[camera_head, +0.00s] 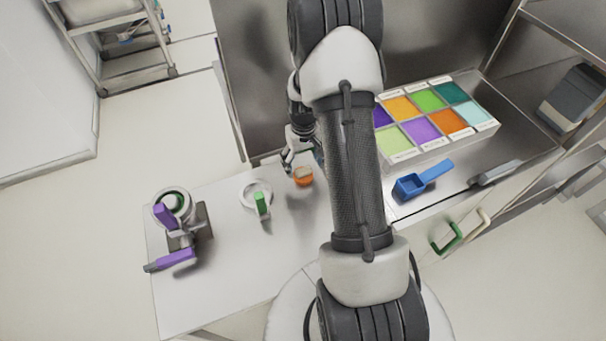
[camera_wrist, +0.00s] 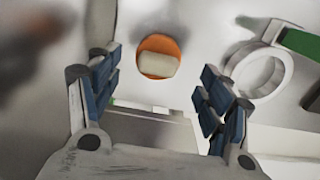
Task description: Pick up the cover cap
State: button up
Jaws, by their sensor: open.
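A small round orange piece with a pale beige block-like top, which looks like the cover cap (camera_head: 303,176), rests on the light worktop. In the wrist view the cover cap (camera_wrist: 160,45) lies ahead of the fingertips, between their lines, apart from both. My gripper (camera_head: 293,158) is just behind and left of it in the head view, partly hidden by my arm. In the wrist view my gripper (camera_wrist: 165,85) has its two blue-padded fingers spread wide, with nothing between them.
A white ring with a green handle (camera_head: 261,203) lies left of the cap; its ring (camera_wrist: 276,52) is near my right finger in the wrist view. A purple-handled device (camera_head: 178,232) stands farther left. A tray of coloured compartments (camera_head: 488,127) and a blue scoop (camera_head: 409,186) are right.

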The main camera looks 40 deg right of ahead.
aim_at(304, 172)
notch_tip(304, 172, down, 5)
jog(key=shift+s+f+b, duration=0.15)
jog(key=shift+b, duration=0.5)
jog(key=c, duration=0.9)
